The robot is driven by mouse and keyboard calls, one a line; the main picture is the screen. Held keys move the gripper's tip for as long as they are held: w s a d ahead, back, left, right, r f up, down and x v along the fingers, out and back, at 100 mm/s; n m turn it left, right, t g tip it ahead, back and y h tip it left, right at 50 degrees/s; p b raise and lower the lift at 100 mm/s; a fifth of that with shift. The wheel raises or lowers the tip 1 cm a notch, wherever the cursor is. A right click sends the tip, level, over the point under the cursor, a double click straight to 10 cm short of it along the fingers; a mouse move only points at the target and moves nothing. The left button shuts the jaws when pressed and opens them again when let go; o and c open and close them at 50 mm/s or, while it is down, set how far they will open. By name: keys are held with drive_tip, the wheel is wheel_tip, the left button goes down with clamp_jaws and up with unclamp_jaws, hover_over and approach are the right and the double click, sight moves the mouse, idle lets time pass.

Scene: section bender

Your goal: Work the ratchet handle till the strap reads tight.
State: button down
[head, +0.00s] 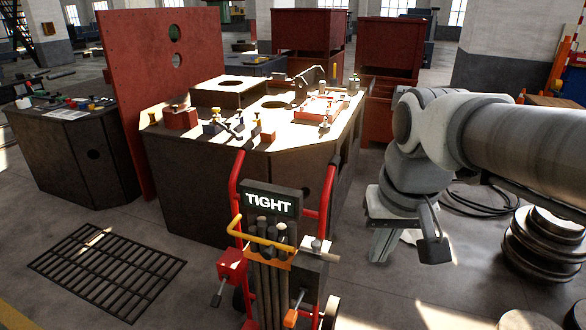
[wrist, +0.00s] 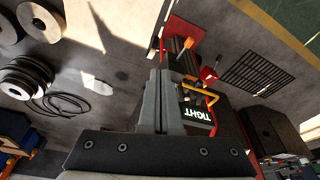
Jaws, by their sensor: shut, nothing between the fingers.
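A red hand truck (head: 328,200) stands upright in the head view, carrying several bars. Its dark sign (head: 269,201) reads TIGHT; the sign also shows upside down in the wrist view (wrist: 198,115). An orange strap (head: 264,258) crosses the bars. A bent yellow bar (head: 262,240) runs in front of them. An orange-tipped lever (head: 291,318) sits below a grey box (head: 310,270) on the truck's right; I cannot tell for certain which is the ratchet handle. My gripper (head: 382,258) is shut and empty, pointing down to the right of the truck, apart from it in the head view.
A red box with a lever (head: 230,265) is on the truck's left. A dark workbench (head: 195,190) with clamps and blocks stands behind. A floor grate (head: 105,270) lies at left. Stacked rolls (head: 540,245) and a coiled cable (head: 475,200) lie at right.

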wheel_tip(320, 180, down, 10)
drive_tip(key=s+n+g+h+b, duration=0.1)
drive_tip(key=s+n+g+h, duration=0.1)
drive_tip(key=n+h, duration=0.15)
drive_tip(key=w+a+f+n+t+h+b, duration=0.1)
drive_tip(key=w+a+f+n+t+h, duration=0.2)
drive_tip(key=f+n, duration=0.45)
drive_tip(key=w+a+f+n+t+h+b, duration=0.15)
drive_tip(key=a+f+n+h, duration=0.3)
drive_tip(key=f, duration=0.55)
drive_tip(key=w+a+f+n+t+h+b, duration=0.25)
drive_tip(key=a+f+n, duration=0.25)
drive_tip(key=f, duration=0.4)
drive_tip(key=n+t+y+b, duration=0.4)
drive_tip(key=n+t+y, duration=0.3)
drive_tip(key=n+t, duration=0.4)
approach(296, 306)
drive_tip(key=shift+w+d+f+n+g, duration=0.15)
drive_tip(key=shift+w+f+n+g, duration=0.15)
drive_tip(key=shift+w, duration=0.4)
drive_tip(key=shift+w+d+f+n+g, duration=0.1)
drive_tip(key=shift+w+d+f+g, duration=0.2)
drive_tip(key=shift+w, duration=0.35)
drive_tip(key=shift+a, duration=0.1)
